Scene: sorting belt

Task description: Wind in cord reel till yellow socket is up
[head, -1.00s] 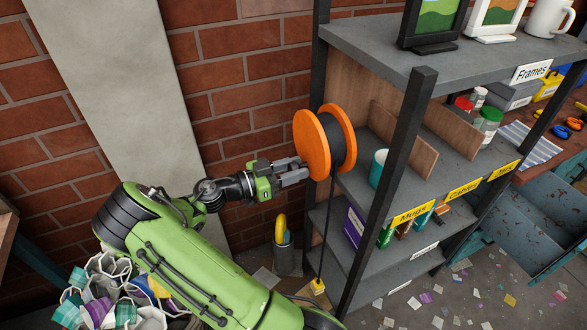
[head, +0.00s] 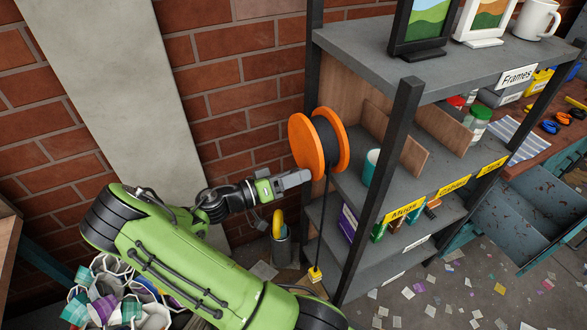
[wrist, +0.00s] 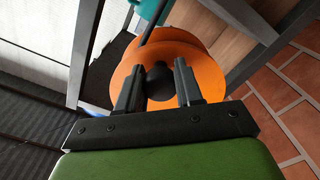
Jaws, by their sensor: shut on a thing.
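The orange cord reel (head: 306,145) with black cord wound on its drum (head: 325,143) is mounted at the near side of the shelf. The black cord (head: 323,220) hangs straight down from it to the yellow socket (head: 315,274), low near the floor; I cannot tell if it touches. My gripper (head: 298,179) is at the reel's left face, toward its lower part. In the wrist view my gripper (wrist: 157,75) is shut on a dark knob (wrist: 158,86) in front of the orange disc (wrist: 197,68). The fingers partly hide the disc.
The shelf's dark post (head: 388,165) stands right of the reel. A teal mug (head: 371,165) sits on the shelf behind it. Below stands a grey bin (head: 281,250) with a yellow hooked handle. A brick wall (head: 235,100) is behind; paper scraps litter the floor.

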